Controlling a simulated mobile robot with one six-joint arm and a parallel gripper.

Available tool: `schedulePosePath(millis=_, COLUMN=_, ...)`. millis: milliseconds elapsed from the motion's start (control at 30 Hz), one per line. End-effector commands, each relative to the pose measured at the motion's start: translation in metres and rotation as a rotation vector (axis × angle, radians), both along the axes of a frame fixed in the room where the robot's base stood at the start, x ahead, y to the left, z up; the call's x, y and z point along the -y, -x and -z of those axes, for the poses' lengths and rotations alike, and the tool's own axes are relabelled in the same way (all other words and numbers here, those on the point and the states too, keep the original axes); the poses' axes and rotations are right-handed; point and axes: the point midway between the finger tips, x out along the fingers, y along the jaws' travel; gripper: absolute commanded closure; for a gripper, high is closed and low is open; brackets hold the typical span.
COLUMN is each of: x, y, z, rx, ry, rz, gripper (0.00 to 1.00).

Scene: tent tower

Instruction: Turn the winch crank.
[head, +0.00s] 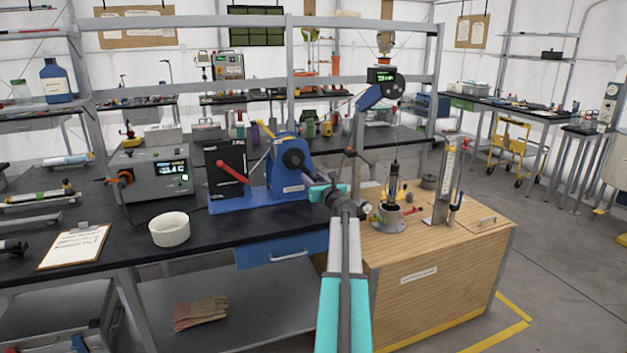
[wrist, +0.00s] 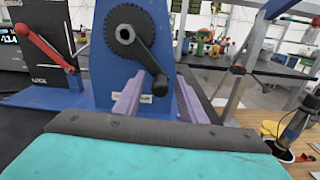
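The blue winch (head: 282,178) stands on the dark bench, with a toothed black hub and a crank (head: 293,158) on its near face. In the wrist view the crank (wrist: 143,50) slants down and right from the hub to a dark round handle end (wrist: 160,85). My gripper (head: 311,176) is right in front of the winch. In the wrist view its two lavender fingers (wrist: 160,76) are spread apart, with the handle end between them in the picture. I cannot tell whether they touch it. The fingers hide part of the winch's lower front.
A black box with a red lever (head: 232,172) stands left of the winch. A grey instrument (head: 155,175) and a white bowl (head: 169,229) are further left. A wooden cabinet (head: 440,300) with a gauge post and cable stand is at right.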

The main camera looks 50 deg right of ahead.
Motion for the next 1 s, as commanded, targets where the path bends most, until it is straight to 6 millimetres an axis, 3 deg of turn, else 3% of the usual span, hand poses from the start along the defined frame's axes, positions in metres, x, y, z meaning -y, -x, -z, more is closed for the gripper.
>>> schedulePosePath(millis=167, x=0.0, y=0.0, z=0.0, rx=0.0, ry=0.0, rz=0.0, gripper=0.63)
schedulePosePath(millis=400, x=0.0, y=0.0, z=0.0, rx=0.0, ry=0.0, rz=0.0, gripper=1.0)
schedulePosePath(millis=733, x=-0.002, y=-0.001, z=0.001, rx=0.017, ry=-0.029, rz=0.0, gripper=1.0)
schedulePosePath(millis=1000, x=-0.014, y=-0.008, z=0.007, rx=0.114, ry=-0.183, rz=-0.001, gripper=1.0)
